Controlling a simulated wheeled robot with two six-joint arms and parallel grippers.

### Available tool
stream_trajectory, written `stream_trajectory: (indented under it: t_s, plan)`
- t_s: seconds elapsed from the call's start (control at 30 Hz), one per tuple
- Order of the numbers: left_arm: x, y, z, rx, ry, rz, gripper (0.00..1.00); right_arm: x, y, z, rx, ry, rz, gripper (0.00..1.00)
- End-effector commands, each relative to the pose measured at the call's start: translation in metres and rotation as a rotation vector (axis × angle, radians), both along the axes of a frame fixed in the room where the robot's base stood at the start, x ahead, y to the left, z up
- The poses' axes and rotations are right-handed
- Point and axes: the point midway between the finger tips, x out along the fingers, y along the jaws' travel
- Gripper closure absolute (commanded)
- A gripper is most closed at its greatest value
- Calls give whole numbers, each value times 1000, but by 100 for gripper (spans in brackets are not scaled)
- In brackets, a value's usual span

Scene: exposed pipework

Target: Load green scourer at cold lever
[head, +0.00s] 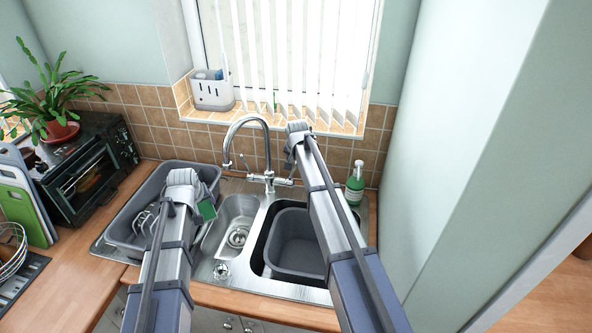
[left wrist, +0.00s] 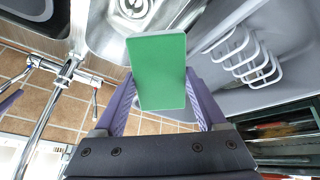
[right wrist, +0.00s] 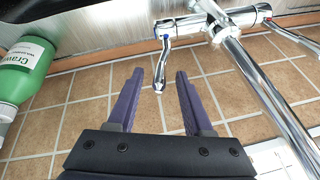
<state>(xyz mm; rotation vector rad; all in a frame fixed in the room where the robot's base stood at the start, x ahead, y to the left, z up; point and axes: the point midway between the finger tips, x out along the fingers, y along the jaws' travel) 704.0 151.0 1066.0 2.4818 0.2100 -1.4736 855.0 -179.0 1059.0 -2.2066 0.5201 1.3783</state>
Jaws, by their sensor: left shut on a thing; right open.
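The green scourer (head: 207,210) is a flat green block, held over the sink's left side. It fills the middle of the left wrist view (left wrist: 158,70), clamped between the fingers of my left gripper (left wrist: 158,88). The chrome mixer tap (head: 268,178) stands behind the sink with a lever on each side. The cold lever (right wrist: 161,65), marked blue, shows in the right wrist view. My right gripper (right wrist: 159,76) is open and empty. The lever's tip appears in the gap between its fingers, with depth unclear. In the head view my right gripper's fingers are hidden.
A grey basin with a rack (head: 124,236) stands on the left drainer. A dark grey bowl (head: 290,255) sits in the right sink. A green soap bottle (head: 355,184) stands right of the tap. A white caddy (head: 212,92) is on the sill.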

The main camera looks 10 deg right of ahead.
Motion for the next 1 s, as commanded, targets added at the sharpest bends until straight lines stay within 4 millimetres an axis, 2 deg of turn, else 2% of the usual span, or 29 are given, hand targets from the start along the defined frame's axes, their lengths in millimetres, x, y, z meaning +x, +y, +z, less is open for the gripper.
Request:
stream_trajectory:
  t_s: [0.27, 0.7, 1.0]
  plan:
    - [0, 0, -1, 0, 0, 0, 71, 1, 0, -1, 0, 0, 0, 49]
    - [0, 0, -1, 0, 0, 0, 71, 0, 0, -1, 0, 0, 0, 99]
    - [0, 0, -1, 0, 0, 0, 71, 0, 0, -1, 0, 0, 0, 100]
